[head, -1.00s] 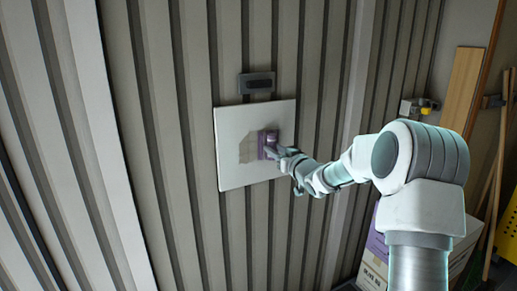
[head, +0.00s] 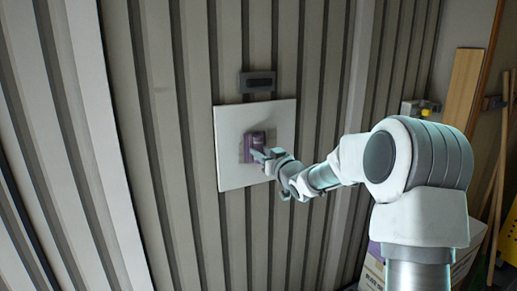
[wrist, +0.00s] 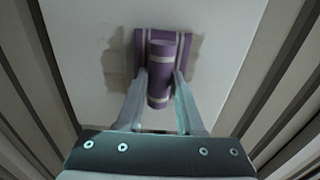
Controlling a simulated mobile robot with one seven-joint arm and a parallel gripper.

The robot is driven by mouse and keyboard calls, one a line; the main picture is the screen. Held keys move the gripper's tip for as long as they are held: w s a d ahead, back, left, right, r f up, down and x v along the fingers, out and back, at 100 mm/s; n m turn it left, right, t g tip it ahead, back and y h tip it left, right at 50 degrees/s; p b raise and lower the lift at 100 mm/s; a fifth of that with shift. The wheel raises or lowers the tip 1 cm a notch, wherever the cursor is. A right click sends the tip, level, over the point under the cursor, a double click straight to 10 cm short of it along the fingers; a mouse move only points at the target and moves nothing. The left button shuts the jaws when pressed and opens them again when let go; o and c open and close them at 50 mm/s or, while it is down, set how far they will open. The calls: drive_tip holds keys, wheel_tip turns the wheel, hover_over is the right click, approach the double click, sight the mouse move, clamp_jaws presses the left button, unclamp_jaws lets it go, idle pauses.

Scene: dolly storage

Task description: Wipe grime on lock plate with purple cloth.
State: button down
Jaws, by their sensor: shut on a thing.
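The white lock plate (head: 229,172) is mounted on the corrugated wall in the head view. Its surface also fills the upper middle of the wrist view (wrist: 88,28). The purple cloth (head: 253,145) lies against the plate, and in the wrist view it shows as a roll over a flat striped pad (wrist: 160,75). My gripper (wrist: 161,80) is shut on the roll, with one finger on each side. Grey grime (wrist: 115,62) shows at the left of the cloth, with a smaller patch at its upper right. Grime directly behind the cloth is hidden.
A dark latch (head: 257,82) sits on the wall just above the plate. A wooden board (head: 464,88) leans at the right, with a cardboard box (head: 372,272) at the lower right behind my arm. The wall left of the plate is clear.

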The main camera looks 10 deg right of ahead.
sight(247, 149)
idle(0.3)
drive_tip(key=a+b, duration=0.1)
drive_tip(key=s+a+b, duration=0.1)
drive_tip(key=a, duration=0.1)
drive_tip(key=shift+a, duration=0.1)
idle(0.4)
drive_tip(key=shift+w+d+p, duration=0.15)
drive_tip(key=shift+d+p, duration=0.1)
drive_tip(key=shift+d, duration=0.35)
drive_tip(key=shift+w+d+p, duration=0.15)
drive_tip(key=shift+d+p, duration=0.05)
drive_tip(key=shift+d, duration=0.35)
